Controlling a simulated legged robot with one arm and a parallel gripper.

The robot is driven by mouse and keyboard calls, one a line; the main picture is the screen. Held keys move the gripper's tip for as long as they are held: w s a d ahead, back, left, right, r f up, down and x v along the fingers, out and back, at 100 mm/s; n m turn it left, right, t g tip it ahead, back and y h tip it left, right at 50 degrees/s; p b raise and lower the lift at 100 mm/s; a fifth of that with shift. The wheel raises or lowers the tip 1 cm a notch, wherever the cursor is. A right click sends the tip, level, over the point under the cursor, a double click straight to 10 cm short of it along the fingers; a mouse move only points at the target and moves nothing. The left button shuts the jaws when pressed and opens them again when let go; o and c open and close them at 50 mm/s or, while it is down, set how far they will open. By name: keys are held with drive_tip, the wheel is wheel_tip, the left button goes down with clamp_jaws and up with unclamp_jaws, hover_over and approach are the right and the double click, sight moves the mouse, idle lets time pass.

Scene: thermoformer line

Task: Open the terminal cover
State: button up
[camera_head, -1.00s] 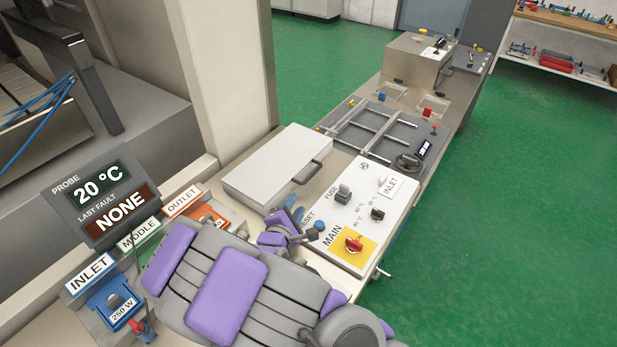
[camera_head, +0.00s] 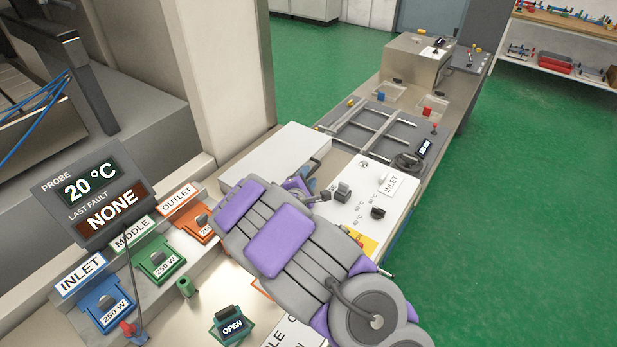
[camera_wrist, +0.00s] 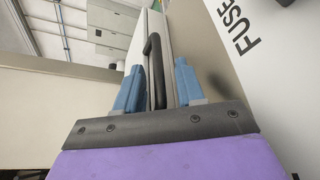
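The white terminal cover (camera_head: 262,165) lies flat and closed on the bench, left of the white switch panel. Its dark handle (camera_wrist: 153,65) shows in the wrist view, while in the head view my arm hides most of it. My gripper (camera_head: 309,172) is at the cover's handle side, largely hidden by my purple and grey arm. In the wrist view, the blue fingers of my gripper (camera_wrist: 158,85) are apart, with the handle between them. A gap shows on the right of the handle; I cannot tell whether the left finger touches it.
The switch panel (camera_head: 370,190) with knobs is close to the right of my gripper. A probe display (camera_head: 95,195) and heater holders (camera_head: 158,262) stand at left. A frame fixture (camera_head: 370,130) is beyond the cover. Green floor (camera_head: 520,220) is free at right.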

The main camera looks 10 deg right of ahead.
drive_tip(key=shift+x, duration=0.75)
clamp_jaws()
